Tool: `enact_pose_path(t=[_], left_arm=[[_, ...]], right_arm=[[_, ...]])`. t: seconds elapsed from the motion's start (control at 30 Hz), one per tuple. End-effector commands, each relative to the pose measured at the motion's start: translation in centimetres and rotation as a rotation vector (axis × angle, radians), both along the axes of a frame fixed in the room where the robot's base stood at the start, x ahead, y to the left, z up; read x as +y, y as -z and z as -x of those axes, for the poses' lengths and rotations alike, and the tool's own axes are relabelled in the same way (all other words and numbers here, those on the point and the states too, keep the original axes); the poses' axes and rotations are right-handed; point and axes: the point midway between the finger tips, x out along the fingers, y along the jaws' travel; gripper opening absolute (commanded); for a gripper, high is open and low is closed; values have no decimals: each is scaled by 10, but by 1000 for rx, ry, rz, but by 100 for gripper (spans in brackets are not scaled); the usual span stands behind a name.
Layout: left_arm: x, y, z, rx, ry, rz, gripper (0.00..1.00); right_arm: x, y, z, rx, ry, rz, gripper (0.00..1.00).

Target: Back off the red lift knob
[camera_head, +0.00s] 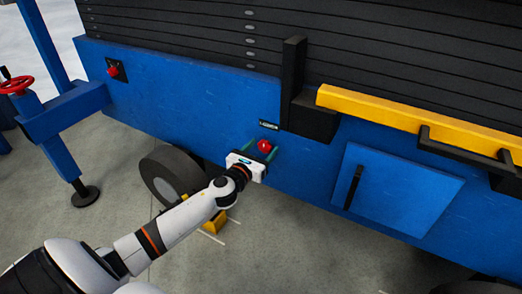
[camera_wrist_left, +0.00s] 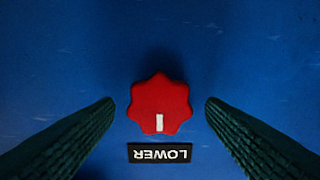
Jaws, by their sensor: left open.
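A red lobed knob (camera_head: 264,145) sits on the blue panel of the large machine. In the left wrist view the red knob (camera_wrist_left: 160,101) has a white mark on its lobe nearest a black label (camera_wrist_left: 160,153), which reads LOWER upside down. My left gripper (camera_head: 262,150) is open in front of the panel, its dark green fingers one on each side of the knob. In the wrist view a gap shows between the knob and each finger, so neither appears to touch it. My right gripper is not in view.
Another red knob (camera_head: 113,71) is on a black plate farther left, and a red handwheel (camera_head: 16,85) is at the far left. A black bracket (camera_head: 312,122) and yellow bar (camera_head: 380,108) jut out right of the knob. A blue door (camera_head: 405,190) has a black handle.

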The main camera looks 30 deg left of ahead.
Motion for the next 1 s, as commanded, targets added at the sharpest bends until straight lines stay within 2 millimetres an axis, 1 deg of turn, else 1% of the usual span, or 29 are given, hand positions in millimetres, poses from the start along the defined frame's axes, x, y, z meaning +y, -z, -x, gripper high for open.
enact_pose_path(t=[0.03, 0.07, 0.3, 0.47, 0.67, 0.87, 1.0], left_arm=[[0, 0, 0, 0, 0, 0, 65], [0, 0, 0, 0, 0, 0, 62], [0, 0, 0, 0, 0, 1, 22], [0, 0, 0, -1, 0, 7, 22], [0, 0, 1, -5, -1, 61, 22], [1, 0, 1, -14, -1, 187, 22], [1, 0, 1, -23, -1, 311, 22]], right_arm=[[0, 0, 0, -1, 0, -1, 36], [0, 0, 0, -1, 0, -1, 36], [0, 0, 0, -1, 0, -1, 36], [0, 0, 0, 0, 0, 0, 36], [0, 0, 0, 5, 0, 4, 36], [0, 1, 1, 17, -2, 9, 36], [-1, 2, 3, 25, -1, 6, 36]])
